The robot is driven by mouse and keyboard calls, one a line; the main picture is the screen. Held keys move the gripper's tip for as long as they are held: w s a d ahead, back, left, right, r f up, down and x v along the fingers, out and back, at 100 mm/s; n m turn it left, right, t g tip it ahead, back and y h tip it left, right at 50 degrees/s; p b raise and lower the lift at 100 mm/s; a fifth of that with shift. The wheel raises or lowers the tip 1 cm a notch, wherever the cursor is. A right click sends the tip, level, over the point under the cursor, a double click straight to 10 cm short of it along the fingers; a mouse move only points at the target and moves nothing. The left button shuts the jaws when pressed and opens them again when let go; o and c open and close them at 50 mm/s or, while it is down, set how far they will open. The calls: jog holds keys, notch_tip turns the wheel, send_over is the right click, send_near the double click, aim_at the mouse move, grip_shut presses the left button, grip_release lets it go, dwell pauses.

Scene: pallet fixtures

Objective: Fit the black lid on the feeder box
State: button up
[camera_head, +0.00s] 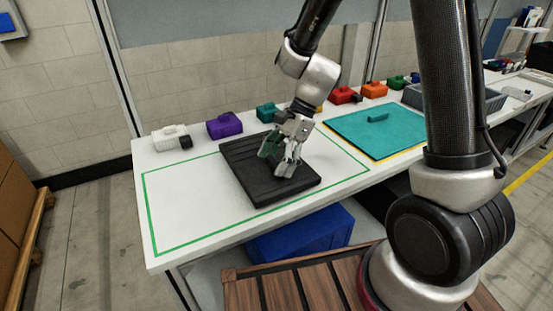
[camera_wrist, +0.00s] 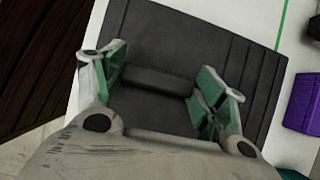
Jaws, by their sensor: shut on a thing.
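The black lid (camera_head: 262,184) is a flat, ribbed slab over the green-outlined part of the white table. In the wrist view the lid (camera_wrist: 200,40) fills the middle, with a raised bar-shaped handle (camera_wrist: 158,80) at its centre. My gripper (camera_head: 281,160) is down at the lid's middle. In the wrist view its green-padded fingers (camera_wrist: 160,85) stand at the two ends of the handle, shut on it. I cannot tell whether the lid rests on the table or is slightly raised. I cannot pick out the feeder box for sure.
White (camera_head: 168,138), purple (camera_head: 224,125), teal (camera_head: 267,112) and red (camera_head: 342,95) blocks line the table's back edge. A grey crate (camera_head: 490,101) stands beyond. The outlined area's left is clear.

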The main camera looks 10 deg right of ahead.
jog(key=o, duration=1.4)
jog(key=shift+o, duration=0.2)
jog(key=v, duration=1.2)
jog(key=shift+r, duration=0.2)
jog(key=s+d+r+n+t+h, duration=0.2)
jog(key=s+d+r+n, duration=0.4)
jog(key=s+d, duration=0.1)
jog(key=shift+s+d+r+t, duration=0.15)
jog(key=shift+s+d+t, duration=0.2)
jog(key=shift+d, duration=0.3)
jog(key=shift+o, duration=0.4)
jog(key=s+d+r+n+t+h, duration=0.2)
jog(key=s+d+n+t+h, duration=0.1)
jog(key=s+d+n, duration=0.5)
jog(key=shift+s+d+r+n+h, duration=0.35)
jog(key=shift+s+d, duration=0.35)
jog(key=shift+s, duration=0.4)
